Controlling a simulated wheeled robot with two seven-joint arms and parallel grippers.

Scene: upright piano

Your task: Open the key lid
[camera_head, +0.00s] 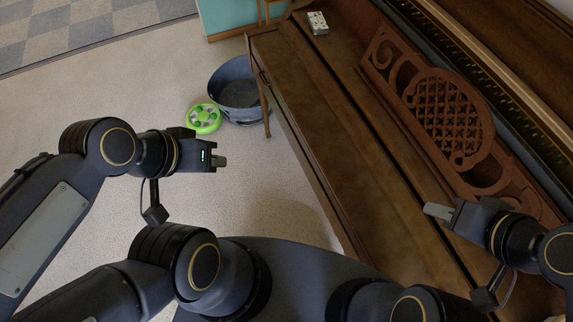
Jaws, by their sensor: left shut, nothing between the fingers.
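The upright piano fills the right half of the head view, with its wooden key lid (310,120) shut as a long brown panel; no keys show. My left gripper (222,160) is shut and empty, over the floor to the left of the piano and apart from the lid. My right gripper (430,210) is over the piano, near the lower end of the carved music stand (437,115). Its fingers look close together, but I cannot tell whether they are fully shut. Whether it touches the wood is unclear.
A dark round bucket (236,85) stands on the floor by the piano's far end, with a green round toy (203,118) beside it. A small white patterned box (318,22) lies on the piano's far end. Light carpet (100,95) is clear at the left.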

